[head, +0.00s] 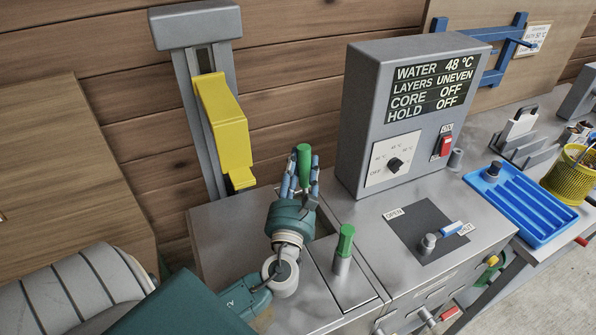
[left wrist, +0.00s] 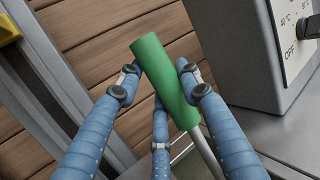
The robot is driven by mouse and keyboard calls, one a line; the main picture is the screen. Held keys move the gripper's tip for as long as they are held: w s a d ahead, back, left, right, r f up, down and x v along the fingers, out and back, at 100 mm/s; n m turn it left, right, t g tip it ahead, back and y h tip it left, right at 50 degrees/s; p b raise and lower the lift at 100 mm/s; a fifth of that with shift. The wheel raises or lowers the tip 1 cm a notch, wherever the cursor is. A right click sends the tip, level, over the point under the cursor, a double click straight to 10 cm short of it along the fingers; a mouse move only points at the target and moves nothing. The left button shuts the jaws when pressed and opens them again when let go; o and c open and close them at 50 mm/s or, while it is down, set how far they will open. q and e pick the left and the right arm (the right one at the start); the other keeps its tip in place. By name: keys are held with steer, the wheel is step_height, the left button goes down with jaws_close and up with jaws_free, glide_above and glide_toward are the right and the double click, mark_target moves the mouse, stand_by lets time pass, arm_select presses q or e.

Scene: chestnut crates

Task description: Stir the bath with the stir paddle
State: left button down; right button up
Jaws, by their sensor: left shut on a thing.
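The stir paddle shows a green handle (head: 304,160) in the head view. In the left wrist view its green handle (left wrist: 165,80) sits between my blue fingers, with a thin grey shaft (left wrist: 207,150) running down from it. My left gripper (head: 303,184) is shut on this handle, above the steel bath housing (head: 222,228). The paddle's lower end is hidden. The control box (head: 417,120) reads water 48 °C, layers uneven, core off, hold off. My right gripper is not in view.
A green-topped knob (head: 344,246) stands on a steel lid (head: 350,283) close to the right of my arm. A grey column with a yellow carriage (head: 224,125) rises behind. A blue tray (head: 530,205) and yellow basket (head: 570,177) are at right.

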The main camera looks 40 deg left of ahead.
mark_target(302, 143)
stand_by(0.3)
arm_select(q)
steer(key=c, duration=1.2)
jaws_free()
steer(key=shift+o, duration=0.2)
step_height(302, 143, up, 10)
